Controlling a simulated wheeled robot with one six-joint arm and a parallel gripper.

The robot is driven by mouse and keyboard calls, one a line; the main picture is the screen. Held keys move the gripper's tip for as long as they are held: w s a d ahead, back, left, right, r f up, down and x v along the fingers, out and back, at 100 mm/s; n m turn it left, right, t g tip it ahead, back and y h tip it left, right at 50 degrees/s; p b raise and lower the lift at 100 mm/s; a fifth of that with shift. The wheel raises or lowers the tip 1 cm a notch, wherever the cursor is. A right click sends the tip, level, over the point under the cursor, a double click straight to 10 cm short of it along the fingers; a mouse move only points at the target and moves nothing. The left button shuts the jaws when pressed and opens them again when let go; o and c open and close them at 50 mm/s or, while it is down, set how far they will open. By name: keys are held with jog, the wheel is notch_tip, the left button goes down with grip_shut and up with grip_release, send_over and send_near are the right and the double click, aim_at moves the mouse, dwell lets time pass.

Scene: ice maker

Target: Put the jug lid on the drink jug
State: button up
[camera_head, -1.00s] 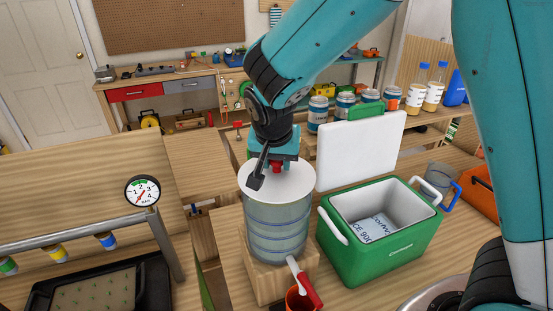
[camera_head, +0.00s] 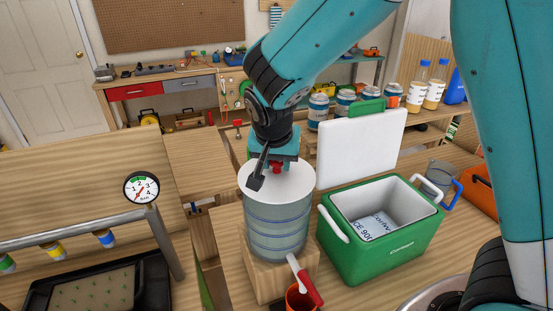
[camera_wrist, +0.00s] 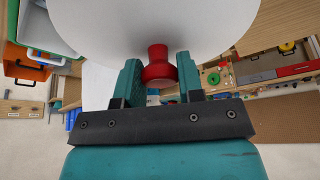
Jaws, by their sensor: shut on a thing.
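The drink jug (camera_head: 278,228) is a grey, ribbed cylinder standing upright on a wooden block (camera_head: 265,278). The white round jug lid (camera_head: 293,185) lies over the jug's top; a small gap or full seating cannot be told from here. My gripper (camera_head: 277,163) is above the lid, pointing down, shut on its red knob. In the wrist view the red knob (camera_wrist: 158,66) sits between the teal fingers of my gripper (camera_wrist: 156,72), and the white underside or face of the lid (camera_wrist: 150,25) fills the top.
A green cooler (camera_head: 375,248) with its white lid (camera_head: 360,148) raised stands right of the jug. An orange cup (camera_head: 299,299) with a red-handled tool (camera_head: 308,287) is in front. A gauge rack (camera_head: 142,189) is at left. Cans and bottles (camera_head: 436,86) stand behind.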

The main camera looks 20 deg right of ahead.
jog(key=shift+f, duration=0.25)
jog(key=o, duration=1)
jog(key=shift+r, duration=0.1)
jog(key=b+v, duration=0.3)
jog(key=v, duration=1.4)
jog(key=shift+a+r, duration=0.1)
jog(key=shift+r, duration=0.1)
jog(key=shift+f, duration=0.1)
